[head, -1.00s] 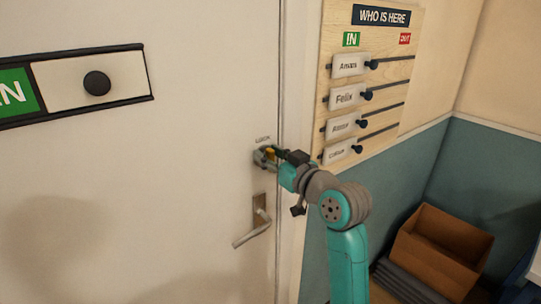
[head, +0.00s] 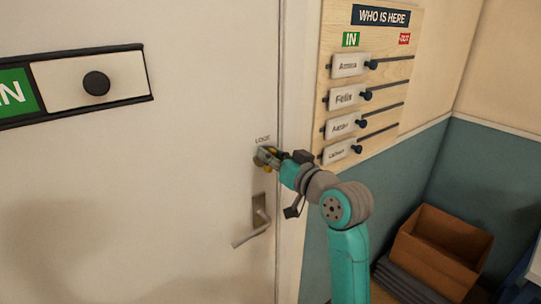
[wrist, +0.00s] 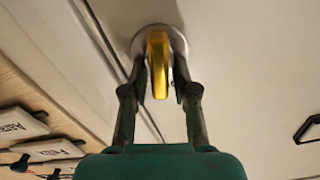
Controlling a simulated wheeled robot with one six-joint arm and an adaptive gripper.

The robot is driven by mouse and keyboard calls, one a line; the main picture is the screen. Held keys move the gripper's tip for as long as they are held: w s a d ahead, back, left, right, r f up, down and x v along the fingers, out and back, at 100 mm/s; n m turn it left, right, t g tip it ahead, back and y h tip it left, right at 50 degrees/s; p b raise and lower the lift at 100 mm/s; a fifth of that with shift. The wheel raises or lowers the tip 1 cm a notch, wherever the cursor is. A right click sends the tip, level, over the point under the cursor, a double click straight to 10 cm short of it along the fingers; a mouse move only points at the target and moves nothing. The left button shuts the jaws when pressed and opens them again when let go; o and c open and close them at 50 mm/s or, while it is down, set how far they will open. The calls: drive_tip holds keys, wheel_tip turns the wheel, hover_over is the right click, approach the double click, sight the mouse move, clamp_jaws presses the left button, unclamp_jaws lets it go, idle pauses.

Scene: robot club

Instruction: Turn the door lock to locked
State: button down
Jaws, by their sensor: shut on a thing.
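The door lock (head: 260,158) sits on the white door (head: 190,200) near its right edge, under a small label. In the wrist view it is a round grey plate (wrist: 176,36) with a yellow thumb-turn (wrist: 158,65) standing out from it. My gripper (wrist: 158,78) has one finger on each side of the thumb-turn and is shut on it. In the head view my gripper (head: 270,157) reaches the lock from the right and partly hides it, so the turn's exact angle is hard to tell there.
A lever handle (head: 257,222) is just below the lock. A sliding IN sign (head: 95,84) is on the door at left. A name board (head: 370,80) with several sliders hangs on the wall close right of my gripper. A cardboard box (head: 440,250) stands at lower right.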

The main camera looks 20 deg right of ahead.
drive_tip(key=m, duration=0.3)
drive_tip(key=shift+w+d+f+m, duration=0.1)
drive_tip(key=shift+d+m, duration=0.15)
drive_tip(key=shift+m, duration=0.15)
drive_tip(key=m, duration=0.3)
drive_tip(key=shift+d+f+m, duration=0.15)
drive_tip(key=shift+f+m, duration=0.05)
drive_tip(key=shift+m, duration=0.1)
drive_tip(key=shift+w+d+f+m, duration=0.1)
drive_tip(key=shift+f+m, duration=0.05)
drive_tip(key=shift+m, duration=1.15)
drive_tip(key=shift+s+f+m, duration=0.1)
drive_tip(key=shift+f+m, duration=0.05)
drive_tip(key=shift+m, duration=1.15)
drive_tip(key=shift+w+d+f+m, duration=0.1)
drive_tip(key=shift+f+m, duration=0.05)
drive_tip(key=shift+m, duration=1.15)
drive_tip(key=c, duration=1.1)
unclamp_jaws()
